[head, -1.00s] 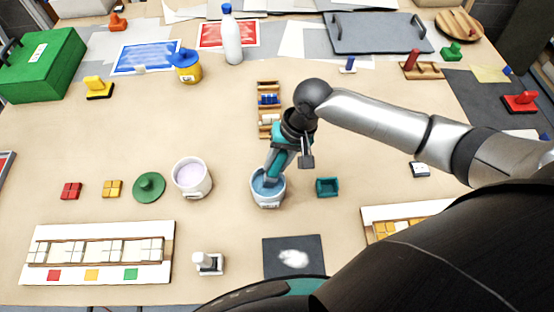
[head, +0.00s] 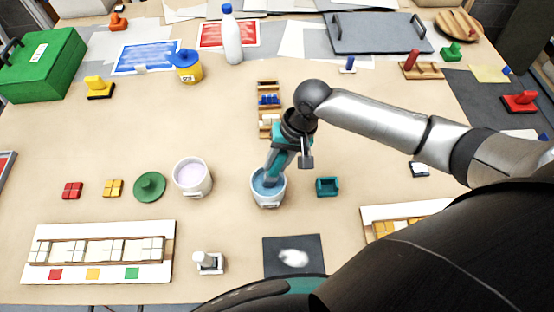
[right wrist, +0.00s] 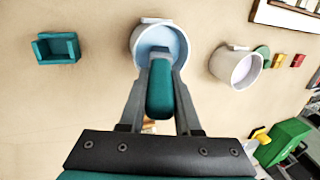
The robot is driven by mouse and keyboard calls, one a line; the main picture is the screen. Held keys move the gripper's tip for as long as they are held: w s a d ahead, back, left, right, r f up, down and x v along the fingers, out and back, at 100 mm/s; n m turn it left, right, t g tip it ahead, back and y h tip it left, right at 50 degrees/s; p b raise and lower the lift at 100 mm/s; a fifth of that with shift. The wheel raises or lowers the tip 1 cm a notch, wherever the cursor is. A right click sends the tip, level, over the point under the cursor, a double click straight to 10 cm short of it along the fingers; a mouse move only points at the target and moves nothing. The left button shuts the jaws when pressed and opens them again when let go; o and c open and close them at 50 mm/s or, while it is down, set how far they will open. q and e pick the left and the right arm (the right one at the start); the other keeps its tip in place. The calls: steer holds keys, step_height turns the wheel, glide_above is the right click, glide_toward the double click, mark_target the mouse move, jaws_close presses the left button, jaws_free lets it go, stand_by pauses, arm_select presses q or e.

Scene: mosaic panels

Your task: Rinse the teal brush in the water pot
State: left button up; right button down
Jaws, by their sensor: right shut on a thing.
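The white water pot (head: 268,201) holds blue water and stands near the middle of the table; it also shows at the top of the right wrist view (right wrist: 138,42). My right gripper (head: 270,176) points down into the pot's mouth. In the right wrist view my right gripper (right wrist: 160,56) is shut on the teal brush (right wrist: 160,92), which lies between its fingers. The brush's far end is over or inside the pot; its bristles are hidden. A small teal holder (head: 327,187) stands empty right of the pot, also in the right wrist view (right wrist: 56,48). My left gripper is not in view.
A second white pot (head: 192,182) with pale lilac contents stands just left of the water pot. A green knobbed disc (head: 149,187) lies further left. A dark card (head: 312,262) with a white patch lies in front. A wooden rack (head: 268,85) stands behind. Bare table lies left of the rack.

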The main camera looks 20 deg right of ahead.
steer(key=shift+s+f+p, duration=0.15)
steer(key=shift+p, duration=0.15)
stand_by(1.1)
step_height(320, 180, up, 3)
steer(key=p, duration=0.3)
steer(key=shift+f, duration=0.1)
steer(key=shift+r+p, duration=0.35)
steer(key=shift+r, duration=1.85)
